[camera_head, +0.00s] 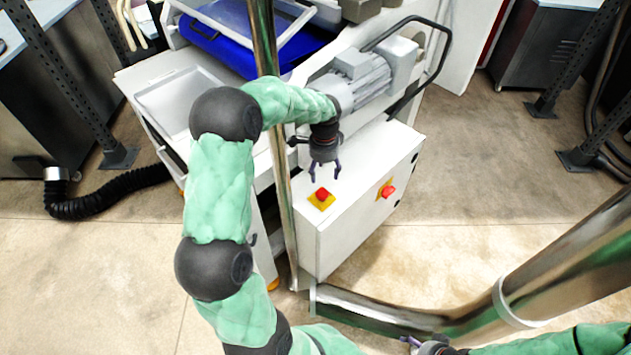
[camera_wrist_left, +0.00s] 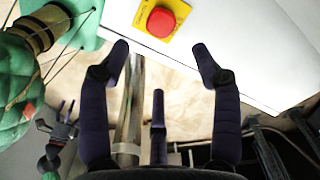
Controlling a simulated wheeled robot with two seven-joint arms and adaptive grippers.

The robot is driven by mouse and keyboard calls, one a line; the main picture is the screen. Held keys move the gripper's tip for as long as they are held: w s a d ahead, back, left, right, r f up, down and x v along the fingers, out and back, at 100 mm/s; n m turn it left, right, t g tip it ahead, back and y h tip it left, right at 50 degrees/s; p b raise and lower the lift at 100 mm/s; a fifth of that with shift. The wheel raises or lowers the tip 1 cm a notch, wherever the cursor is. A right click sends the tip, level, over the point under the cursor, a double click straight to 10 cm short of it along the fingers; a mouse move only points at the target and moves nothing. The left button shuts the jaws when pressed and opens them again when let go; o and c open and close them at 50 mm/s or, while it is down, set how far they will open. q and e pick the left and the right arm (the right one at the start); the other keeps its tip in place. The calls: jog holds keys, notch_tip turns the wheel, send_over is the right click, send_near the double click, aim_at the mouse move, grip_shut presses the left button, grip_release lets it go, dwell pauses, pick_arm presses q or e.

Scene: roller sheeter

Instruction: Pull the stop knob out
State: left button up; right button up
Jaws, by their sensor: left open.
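A red stop knob (camera_head: 322,194) sits on a yellow plate on the top of the white cabinet (camera_head: 345,245). A second red knob (camera_head: 388,191) on a yellow plate is on the cabinet's side face. My left gripper (camera_head: 325,174) is open and empty, pointing down above and just behind the top knob. In the left wrist view, one red knob (camera_wrist_left: 162,21) on its yellow plate (camera_wrist_left: 185,8) lies beyond the spread fingertips of my left gripper (camera_wrist_left: 160,62), with no contact visible. My right gripper (camera_head: 425,345) shows only partly at the bottom edge.
A grey motor (camera_head: 360,80) with a black bent handle (camera_head: 445,45) stands behind the cabinet. A shiny metal post (camera_head: 285,210) rises left of the cabinet, and a thick metal tube (camera_head: 540,275) crosses the lower right.

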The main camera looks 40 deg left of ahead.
aim_at(322, 192)
pick_arm(q)
notch_tip(322, 192, down, 10)
jog(key=b, duration=0.3)
jog(key=shift+a+f, duration=0.1)
jog(key=shift+f, duration=0.1)
grip_shut()
jog(key=shift+r, duration=0.1)
